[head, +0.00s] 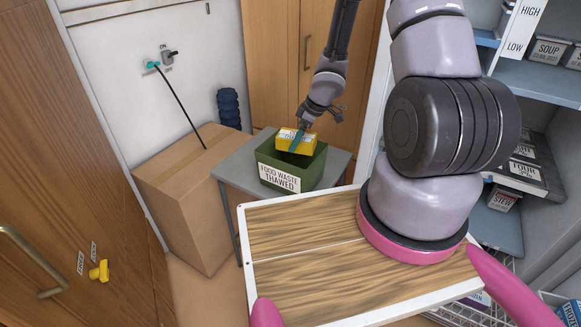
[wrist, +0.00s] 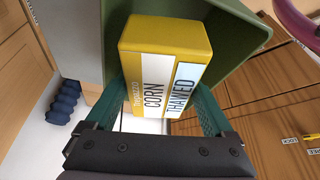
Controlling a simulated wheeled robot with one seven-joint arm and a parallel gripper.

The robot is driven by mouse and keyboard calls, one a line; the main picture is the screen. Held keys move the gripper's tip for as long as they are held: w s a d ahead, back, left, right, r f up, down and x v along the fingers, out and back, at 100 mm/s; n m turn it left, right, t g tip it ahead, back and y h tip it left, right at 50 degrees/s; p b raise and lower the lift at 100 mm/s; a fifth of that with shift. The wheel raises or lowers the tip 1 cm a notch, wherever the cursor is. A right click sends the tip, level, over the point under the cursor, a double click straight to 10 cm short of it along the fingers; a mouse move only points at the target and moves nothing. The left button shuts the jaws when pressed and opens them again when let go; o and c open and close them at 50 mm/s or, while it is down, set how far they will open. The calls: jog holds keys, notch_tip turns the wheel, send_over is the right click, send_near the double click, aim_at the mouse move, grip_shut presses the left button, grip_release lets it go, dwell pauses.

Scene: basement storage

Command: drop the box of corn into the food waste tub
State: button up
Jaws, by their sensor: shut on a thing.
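The yellow box of corn (head: 296,141) is held over the opening of the green food waste tub (head: 273,175). The tub's front label reads "FOOD WASTE THAWED". My gripper (head: 301,128) comes from above and is shut on the box. In the wrist view the box (wrist: 152,35) shows labels "CORN" and "THAWED", with the two teal fingers of my gripper (wrist: 160,98) on its sides. The green tub wall (wrist: 240,50) shows beyond the box. The tub's inside floor is hidden in the head view.
The tub stands on a small grey table (head: 240,170). A large cardboard box (head: 185,185) stands left of it, with a dark blue ribbed object (head: 229,108) behind. Shelves with labelled containers (head: 548,50) are at the right. A wooden-topped tray (head: 300,235) is in front.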

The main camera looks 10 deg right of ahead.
jog(key=shift+d+f, duration=0.1)
jog(key=shift+f, duration=0.5)
jog(key=o, duration=1.4)
jog(key=v, duration=1.1)
jog(key=shift+w, duration=0.15)
